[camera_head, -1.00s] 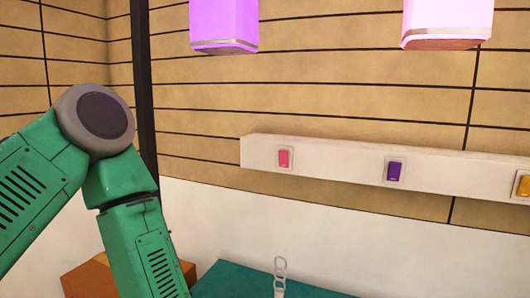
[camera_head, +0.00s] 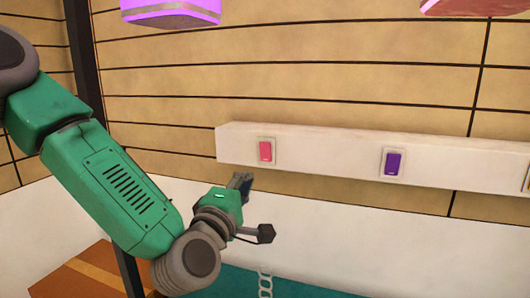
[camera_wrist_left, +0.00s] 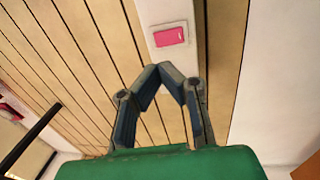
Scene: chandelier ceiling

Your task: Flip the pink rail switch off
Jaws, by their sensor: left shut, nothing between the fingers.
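The pink switch (camera_head: 265,151) sits on the left end of a white rail (camera_head: 330,152) on the wall. In the left wrist view the pink switch (camera_wrist_left: 169,36) lies just beyond the fingertips, with a gap between. My left gripper (camera_head: 243,181) is just below and left of the switch in the head view, apart from it. In the left wrist view its fingers (camera_wrist_left: 166,72) meet at the tips, shut with nothing between them. My right gripper is not in view.
A purple switch (camera_head: 393,163) is farther right on the rail. Purple (camera_head: 172,10) and pink (camera_head: 470,6) lamps hang above. A teal surface (camera_head: 235,281) with a chain (camera_head: 265,283) lies below. A dark post (camera_head: 88,70) stands left. The wall in front of the rail is clear.

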